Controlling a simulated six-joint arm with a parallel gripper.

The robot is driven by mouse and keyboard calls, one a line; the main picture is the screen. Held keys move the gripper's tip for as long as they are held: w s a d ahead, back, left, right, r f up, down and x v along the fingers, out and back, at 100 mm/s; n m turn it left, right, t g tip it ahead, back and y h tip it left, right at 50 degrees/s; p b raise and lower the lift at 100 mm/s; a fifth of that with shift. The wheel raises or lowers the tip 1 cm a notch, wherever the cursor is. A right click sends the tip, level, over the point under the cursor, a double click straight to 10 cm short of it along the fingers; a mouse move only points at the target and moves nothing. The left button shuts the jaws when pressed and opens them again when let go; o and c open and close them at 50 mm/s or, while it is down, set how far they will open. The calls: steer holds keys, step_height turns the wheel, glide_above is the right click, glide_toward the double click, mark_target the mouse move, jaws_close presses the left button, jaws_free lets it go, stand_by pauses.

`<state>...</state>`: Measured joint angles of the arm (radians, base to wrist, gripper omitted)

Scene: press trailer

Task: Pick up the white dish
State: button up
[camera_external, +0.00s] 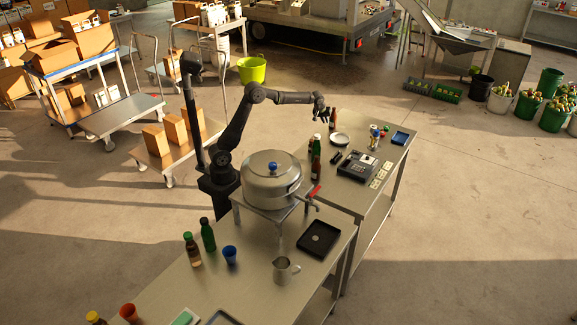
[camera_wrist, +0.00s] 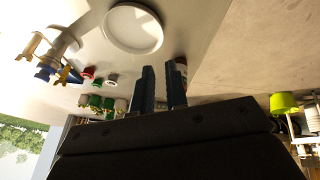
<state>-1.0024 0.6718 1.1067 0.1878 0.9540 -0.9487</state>
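The white dish (camera_external: 340,139) lies flat on the far metal table, round and shallow. It also shows near the top of the wrist view (camera_wrist: 132,27), with nothing on it. My gripper (camera_external: 322,118) is above that table's left edge, up and to the left of the dish in the outside view. In the wrist view, my two dark fingers (camera_wrist: 161,88) stand apart with a gap between them and hold nothing. The dish is beyond their tips, and they do not touch it.
A large metal pot (camera_external: 271,180) stands nearer my base.

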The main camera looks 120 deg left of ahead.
glide_toward(340, 139)
steer(key=s+f, duration=0.2)
steer(key=f, duration=0.1)
steer(key=s+f, duration=0.3)
steer(key=shift+a, duration=0.15)
jaws_close()
steer(key=shift+r, duration=0.1)
